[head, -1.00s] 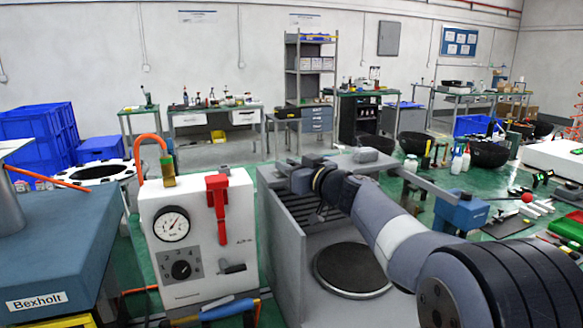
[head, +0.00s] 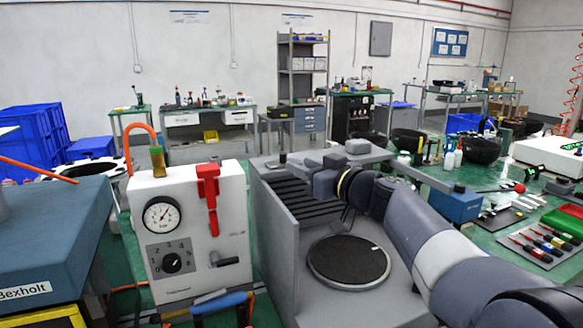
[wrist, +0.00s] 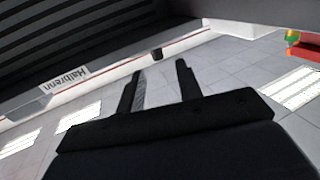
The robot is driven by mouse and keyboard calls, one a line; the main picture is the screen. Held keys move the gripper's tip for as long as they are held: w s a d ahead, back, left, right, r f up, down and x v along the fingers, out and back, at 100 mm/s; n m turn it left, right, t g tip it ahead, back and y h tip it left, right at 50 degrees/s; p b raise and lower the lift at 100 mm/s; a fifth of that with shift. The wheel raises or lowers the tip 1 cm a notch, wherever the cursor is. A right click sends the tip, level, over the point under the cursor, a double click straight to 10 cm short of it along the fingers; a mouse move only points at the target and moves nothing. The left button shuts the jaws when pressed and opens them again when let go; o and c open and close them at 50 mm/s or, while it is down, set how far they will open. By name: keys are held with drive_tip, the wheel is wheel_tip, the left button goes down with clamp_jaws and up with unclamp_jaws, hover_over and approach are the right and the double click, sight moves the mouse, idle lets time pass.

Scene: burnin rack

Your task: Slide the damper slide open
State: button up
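The damper slide cannot be picked out for certain. Black slats (head: 289,208) line the inner back of a grey open-topped housing; they also show at the upper left of the wrist view (wrist: 65,35). A small dark knob (wrist: 157,53) sits just beyond my fingertips in the wrist view, and I cannot tell whether it belongs to the slide. My gripper (wrist: 160,68) is open, its two fingers apart with nothing between them and the knob roughly in line with the gap. In the head view my wrist is over the housing beside the slats, and my fingertips are hidden.
A round dark plate (head: 348,261) lies in the housing's floor. Left of it stands a white control box (head: 190,225) with gauge, dial and red lever (head: 209,195). A blue-grey Bexholt unit (head: 50,240) is at far left. Tools lie on the right.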

sight(285, 157)
drive_tip(key=shift+v, duration=1.2)
drive_tip(key=p+x, duration=0.3)
drive_tip(key=x, duration=0.7)
drive_tip(key=shift+w+a, duration=0.1)
drive_tip(key=shift+w, duration=0.2)
drive_tip(key=shift+w+r, duration=0.1)
drive_tip(key=shift+w, duration=0.1)
drive_tip(key=shift+p, duration=0.3)
drive_tip(key=shift+d, duration=0.25)
